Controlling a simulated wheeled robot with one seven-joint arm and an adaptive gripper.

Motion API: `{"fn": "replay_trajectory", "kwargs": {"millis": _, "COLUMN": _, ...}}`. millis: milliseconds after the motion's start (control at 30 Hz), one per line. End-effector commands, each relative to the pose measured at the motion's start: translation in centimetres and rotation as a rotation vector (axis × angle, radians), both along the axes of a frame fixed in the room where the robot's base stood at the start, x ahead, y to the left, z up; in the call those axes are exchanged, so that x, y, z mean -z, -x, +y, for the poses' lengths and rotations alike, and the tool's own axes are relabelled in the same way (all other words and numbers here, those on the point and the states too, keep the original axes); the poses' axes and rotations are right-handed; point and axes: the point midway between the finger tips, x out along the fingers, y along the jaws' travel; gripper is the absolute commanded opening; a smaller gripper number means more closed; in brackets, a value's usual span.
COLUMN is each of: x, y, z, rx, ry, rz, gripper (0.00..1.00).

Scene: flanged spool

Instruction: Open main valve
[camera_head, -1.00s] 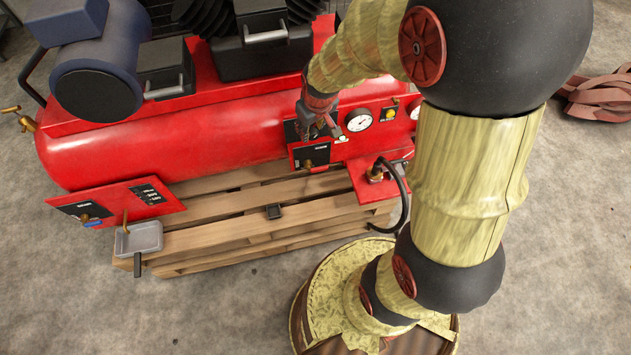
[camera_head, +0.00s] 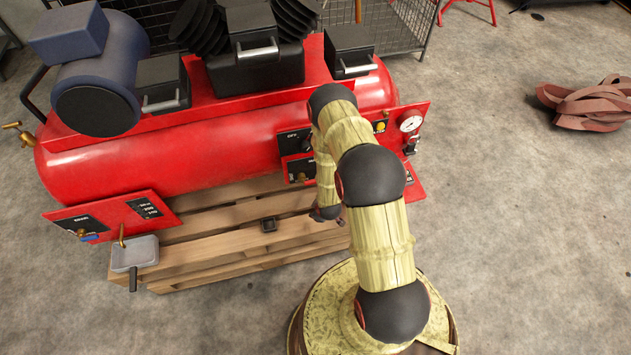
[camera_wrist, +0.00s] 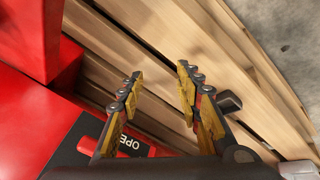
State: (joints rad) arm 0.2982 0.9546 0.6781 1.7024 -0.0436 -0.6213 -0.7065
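The red compressor tank (camera_head: 190,150) lies on a wooden pallet in the head view. Its middle panel (camera_head: 298,140) reads "OFF", and a small brass knob (camera_head: 301,177) sits on the black plate below, partly behind my arm. I cannot tell which fitting is the main valve. In the wrist view a red and black plate (camera_wrist: 120,147) with letters "OPE" shows at the lower left, partly behind a finger. My gripper (camera_wrist: 158,73) is open and empty, its yellow-padded fingers apart above the pallet slats. In the head view my arm hides most of it.
The pallet (camera_head: 240,240) juts out below the tank. A gauge (camera_head: 410,123) stands at the right. Brown straps (camera_head: 590,104) lie on the floor.

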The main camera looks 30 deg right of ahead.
Motion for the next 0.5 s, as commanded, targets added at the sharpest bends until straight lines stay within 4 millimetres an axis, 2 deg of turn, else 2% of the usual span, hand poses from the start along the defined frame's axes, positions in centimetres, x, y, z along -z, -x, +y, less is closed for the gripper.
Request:
{"fn": "replay_trajectory", "kwargs": {"millis": 33, "x": 2.4, "y": 1.7, "z": 0.2, "rx": -0.02, "ry": 0.012, "rz": -0.007, "gripper": 0.35}}
{"fn": "replay_trajectory", "kwargs": {"millis": 100, "x": 4.7, "y": 2.8, "z": 0.2, "rx": -0.065, "ry": 0.05, "rz": -0.055, "gripper": 0.35}}
{"fn": "replay_trajectory", "kwargs": {"millis": 167, "x": 6.0, "y": 2.9, "z": 0.0, "rx": -0.121, "ry": 0.107, "rz": -0.125, "gripper": 0.35}}
{"fn": "replay_trajectory", "kwargs": {"millis": 200, "x": 6.1, "y": 2.3, "z": -0.2, "rx": -0.161, "ry": 0.154, "rz": -0.181, "gripper": 0.35}}
{"fn": "replay_trajectory", "kwargs": {"millis": 267, "x": 5.6, "y": 1.2, "z": -0.6, "rx": -0.221, "ry": 0.233, "rz": -0.27, "gripper": 0.35}}
{"fn": "replay_trajectory", "kwargs": {"millis": 367, "x": 3.8, "y": -0.7, "z": -1.2, "rx": -0.31, "ry": 0.386, "rz": -0.417, "gripper": 0.35}}
{"fn": "replay_trajectory", "kwargs": {"millis": 500, "x": -0.1, "y": -2.3, "z": -1.8, "rx": -0.404, "ry": 0.628, "rz": -0.604, "gripper": 0.35}}
